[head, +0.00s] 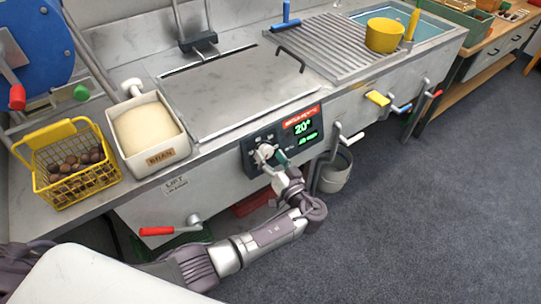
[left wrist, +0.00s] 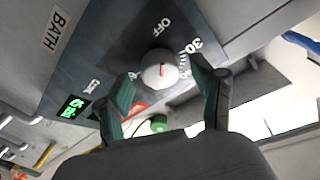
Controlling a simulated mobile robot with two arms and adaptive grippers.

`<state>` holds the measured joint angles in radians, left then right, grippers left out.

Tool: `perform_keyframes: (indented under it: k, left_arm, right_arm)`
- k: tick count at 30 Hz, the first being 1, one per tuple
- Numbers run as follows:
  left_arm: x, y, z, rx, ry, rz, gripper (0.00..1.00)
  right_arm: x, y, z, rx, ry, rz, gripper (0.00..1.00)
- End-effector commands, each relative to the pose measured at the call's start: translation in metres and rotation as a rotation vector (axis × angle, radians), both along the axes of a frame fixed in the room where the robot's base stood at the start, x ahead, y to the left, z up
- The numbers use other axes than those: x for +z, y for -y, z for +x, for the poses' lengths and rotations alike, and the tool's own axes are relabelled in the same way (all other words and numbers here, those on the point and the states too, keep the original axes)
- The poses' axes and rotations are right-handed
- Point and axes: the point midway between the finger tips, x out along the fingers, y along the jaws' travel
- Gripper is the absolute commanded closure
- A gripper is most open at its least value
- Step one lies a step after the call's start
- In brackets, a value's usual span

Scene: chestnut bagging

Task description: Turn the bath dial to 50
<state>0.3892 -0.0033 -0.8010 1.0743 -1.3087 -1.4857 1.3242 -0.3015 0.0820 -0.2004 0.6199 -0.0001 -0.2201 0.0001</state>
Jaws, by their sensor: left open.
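The bath dial (head: 265,152) is a pale round knob on a dark panel at the front of the steel unit. The panel's display (head: 301,127) reads 20° in green. My left gripper (head: 274,160) is in front of the panel. In its wrist view the open green-tipped fingers (left wrist: 163,76) stand on either side of the dial; I cannot tell whether they touch it. My right gripper is not in view.
A bin labelled BRAN (head: 176,151) and a yellow basket of chestnuts (head: 45,195) stand at the left. Crank handles (head: 346,137) stick out right of the panel, above a bucket (head: 334,176). A red-handled lever (head: 157,231) is low left. The floor at right is clear.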

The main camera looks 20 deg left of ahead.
Motion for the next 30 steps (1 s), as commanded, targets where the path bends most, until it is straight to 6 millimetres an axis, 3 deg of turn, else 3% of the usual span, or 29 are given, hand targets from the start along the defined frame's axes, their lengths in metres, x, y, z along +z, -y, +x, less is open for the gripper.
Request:
perform_keyframes:
  k: [8, 19, 30]
  left_arm:
    - [-0.0004, -0.0013, 0.001, 0.0, -0.001, -0.001, 0.32]
    - [-0.0004, -0.0007, 0.0008, 0.0, -0.001, -0.001, 0.92]
    - [0.0009, -0.0014, 0.0003, -0.02, -0.048, 0.036, 0.93]
  right_arm:
    - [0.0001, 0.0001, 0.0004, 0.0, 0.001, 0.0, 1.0]
    - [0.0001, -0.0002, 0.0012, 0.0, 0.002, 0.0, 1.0]
    - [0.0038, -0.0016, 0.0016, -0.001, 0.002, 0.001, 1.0]
